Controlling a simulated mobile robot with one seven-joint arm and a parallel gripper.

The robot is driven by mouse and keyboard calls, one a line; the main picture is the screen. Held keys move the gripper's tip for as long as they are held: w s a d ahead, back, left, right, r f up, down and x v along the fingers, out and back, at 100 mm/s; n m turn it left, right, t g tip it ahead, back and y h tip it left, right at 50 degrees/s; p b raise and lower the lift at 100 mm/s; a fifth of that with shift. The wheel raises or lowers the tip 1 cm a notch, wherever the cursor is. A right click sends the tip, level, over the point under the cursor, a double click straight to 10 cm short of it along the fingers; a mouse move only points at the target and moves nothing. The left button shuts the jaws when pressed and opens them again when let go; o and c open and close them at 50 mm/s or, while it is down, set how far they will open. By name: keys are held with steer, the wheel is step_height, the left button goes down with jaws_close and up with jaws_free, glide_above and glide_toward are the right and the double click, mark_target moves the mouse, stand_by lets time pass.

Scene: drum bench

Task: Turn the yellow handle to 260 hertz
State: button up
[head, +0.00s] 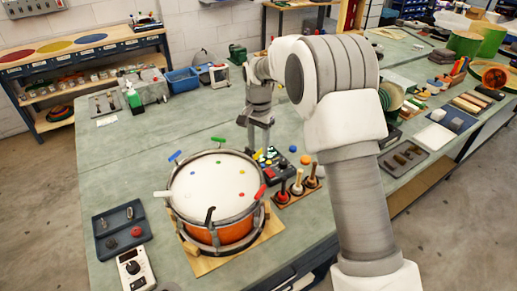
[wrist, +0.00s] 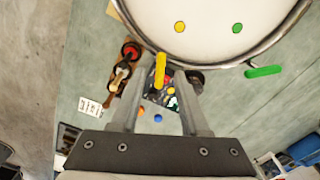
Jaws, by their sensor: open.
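The drum (head: 213,181) has a white head, an orange shell and several coloured handles around its rim. The yellow handle (wrist: 160,70) points out from the rim in the wrist view, beside a yellow dot (wrist: 179,27) on the drumhead. In the head view it is small and partly hidden by my gripper (head: 262,143). My gripper also shows in the wrist view (wrist: 159,75), open, with one finger on each side of the yellow handle. I cannot tell whether either finger touches it. The green handle (wrist: 263,71) is to the right in the wrist view.
A rack of red, white and black-tipped tools (head: 297,190) stands right of the drum. A white box with a dial (head: 134,268) and a dark tray (head: 120,230) lie to its left. The bench behind the drum is mostly clear.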

steer(key=shift+f, duration=0.95)
steer(key=shift+c, duration=0.2)
jaws_close()
